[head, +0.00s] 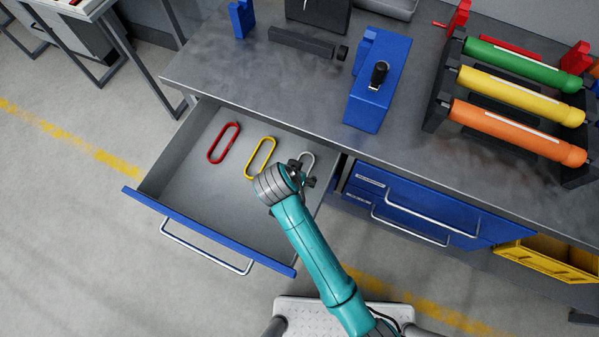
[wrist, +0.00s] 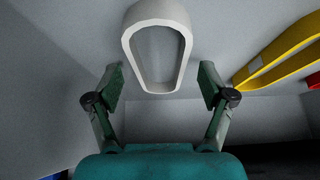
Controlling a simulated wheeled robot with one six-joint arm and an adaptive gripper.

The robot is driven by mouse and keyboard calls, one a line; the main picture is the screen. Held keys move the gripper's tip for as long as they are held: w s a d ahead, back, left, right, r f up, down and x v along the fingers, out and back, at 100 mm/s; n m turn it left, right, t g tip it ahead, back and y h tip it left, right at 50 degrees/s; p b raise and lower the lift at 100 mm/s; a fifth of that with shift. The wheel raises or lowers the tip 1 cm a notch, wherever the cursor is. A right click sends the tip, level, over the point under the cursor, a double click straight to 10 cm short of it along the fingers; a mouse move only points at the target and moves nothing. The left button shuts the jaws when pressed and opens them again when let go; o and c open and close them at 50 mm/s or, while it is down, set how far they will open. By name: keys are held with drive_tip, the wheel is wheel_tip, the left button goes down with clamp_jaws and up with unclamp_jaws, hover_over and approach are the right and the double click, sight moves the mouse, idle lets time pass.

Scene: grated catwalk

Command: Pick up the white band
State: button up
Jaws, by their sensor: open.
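The white band (wrist: 133,58) is an elongated loop in the open drawer. In the wrist view it lies just ahead of my gripper (wrist: 160,82), roughly centred between the two fingers, its near end close to the fingertip level. In the head view the white band (head: 309,157) is at the drawer's right side, partly hidden by my gripper (head: 303,176). My gripper is open, with nothing between its fingers. I cannot tell its exact height above the band.
A yellow band (head: 250,165) and a red band (head: 211,151) lie left of the white one in the grey drawer (head: 190,190). The drawer's side walls and blue front (head: 200,231) surround the space. The workbench (head: 225,70) overhangs behind, with a blue block (head: 367,108) on it.

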drive_tip(key=c, duration=1.1)
drive_tip(key=shift+r, duration=0.1)
